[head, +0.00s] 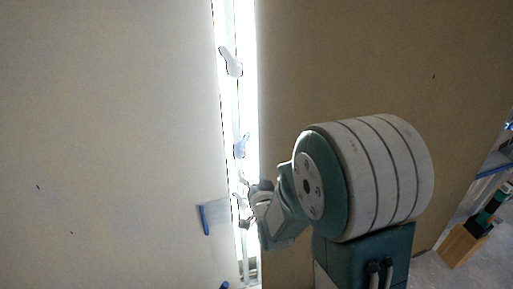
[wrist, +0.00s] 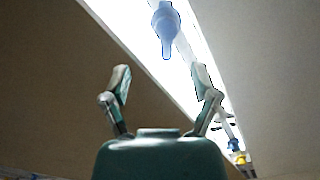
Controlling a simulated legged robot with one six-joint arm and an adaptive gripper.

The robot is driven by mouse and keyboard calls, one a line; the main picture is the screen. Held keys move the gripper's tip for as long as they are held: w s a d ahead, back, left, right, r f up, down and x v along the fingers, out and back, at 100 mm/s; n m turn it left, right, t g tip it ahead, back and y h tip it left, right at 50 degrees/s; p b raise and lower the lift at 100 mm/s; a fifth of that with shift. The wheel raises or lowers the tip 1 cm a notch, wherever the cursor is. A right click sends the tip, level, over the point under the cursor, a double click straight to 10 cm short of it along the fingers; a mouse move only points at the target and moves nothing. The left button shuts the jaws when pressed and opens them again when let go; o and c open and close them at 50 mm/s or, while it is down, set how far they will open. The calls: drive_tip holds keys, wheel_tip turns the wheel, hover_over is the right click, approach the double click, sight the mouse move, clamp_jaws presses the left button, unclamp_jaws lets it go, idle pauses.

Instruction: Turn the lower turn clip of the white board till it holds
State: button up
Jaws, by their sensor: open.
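The white board (head: 110,130) fills the left of the head view, beside a bright vertical gap. A pale turn clip (head: 231,62) sits high on the gap, tilted. A bluish turn clip (head: 241,145) sits lower, just above my gripper (head: 258,196); it appears to be the lower clip. In the wrist view a blue clip (wrist: 166,28) hangs over the bright strip, beyond and between my gripper's fingertips (wrist: 161,75). The fingers are spread, with nothing between them. They look apart from the clip. My arm hides part of the gripper in the head view.
A brown panel (head: 300,60) stands right of the gap. A blue handle (head: 204,219) on a pale plate is low on the board. A wooden block (head: 462,243) lies on the floor at the right. Small blue and yellow parts (wrist: 236,150) show low in the wrist view.

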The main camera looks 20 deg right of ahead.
sight(245, 156)
drive_tip(key=shift+t, duration=0.3)
drive_tip(key=w, duration=1)
drive_tip(key=shift+w+d+f, duration=0.15)
drive_tip(key=shift+d, duration=0.05)
drive_tip(key=shift+w+a, duration=0.1)
drive_tip(key=shift+w, duration=0.1)
drive_tip(key=shift+w+a, duration=0.2)
drive_tip(key=shift+a, duration=0.55)
drive_tip(key=c, duration=0.8)
drive_tip(key=shift+d, duration=0.35)
clamp_jaws()
